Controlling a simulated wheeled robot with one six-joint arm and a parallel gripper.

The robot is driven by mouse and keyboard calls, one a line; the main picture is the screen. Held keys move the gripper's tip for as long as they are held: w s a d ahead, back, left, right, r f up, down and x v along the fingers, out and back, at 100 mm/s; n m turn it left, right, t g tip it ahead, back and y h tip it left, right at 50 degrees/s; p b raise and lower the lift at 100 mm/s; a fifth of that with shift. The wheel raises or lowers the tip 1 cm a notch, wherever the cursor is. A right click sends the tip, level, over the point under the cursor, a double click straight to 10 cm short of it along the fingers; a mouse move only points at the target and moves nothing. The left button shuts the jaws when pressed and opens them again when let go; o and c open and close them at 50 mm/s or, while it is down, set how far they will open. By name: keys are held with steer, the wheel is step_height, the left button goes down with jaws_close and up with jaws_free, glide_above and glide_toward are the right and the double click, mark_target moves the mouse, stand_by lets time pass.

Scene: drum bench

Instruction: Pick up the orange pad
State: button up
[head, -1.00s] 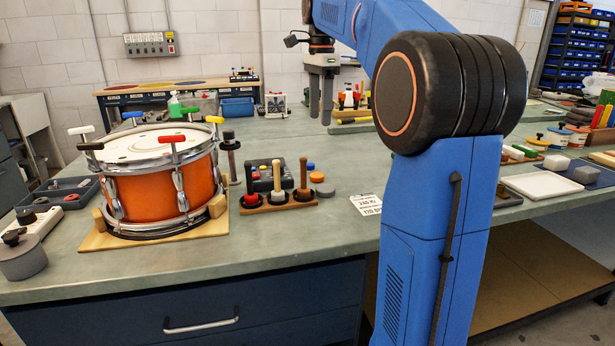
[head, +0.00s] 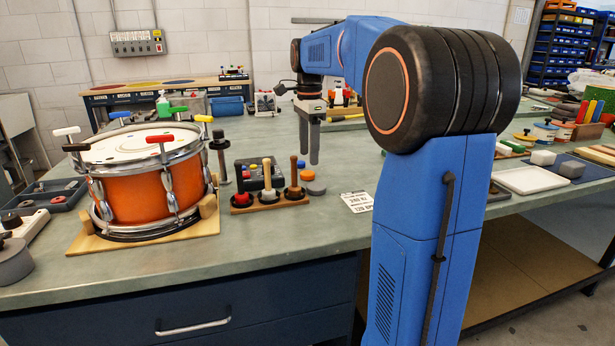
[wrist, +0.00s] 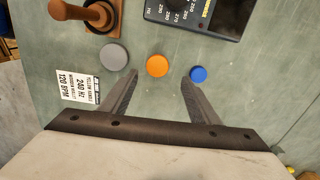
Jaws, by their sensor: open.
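The orange pad (wrist: 157,66) is a small round disc lying flat on the green bench. In the wrist view it sits beyond my open fingertips, roughly midway between them, with a grey disc to its left and a blue disc to its right. In the head view the orange pad (head: 307,175) lies just below my fingers, partly close to the grey disc (head: 316,188). My gripper (head: 309,163) points down above the discs, open and empty; it also shows in the wrist view (wrist: 161,75).
A mallet stand (head: 268,201) with upright wooden handles and a dark meter stand left of the discs. The blue disc (wrist: 198,74) is close to the right finger. A printed card (head: 357,201) lies to the right. The orange drum (head: 150,188) stands further left.

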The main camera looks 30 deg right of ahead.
mark_target(308, 172)
steer(key=f, duration=0.4)
steer(key=shift+s+a, duration=0.25)
steer(key=shift+a, duration=0.15)
steer(key=shift+f, duration=0.65)
steer(key=c, duration=1.2)
steer(key=shift+r, duration=0.15)
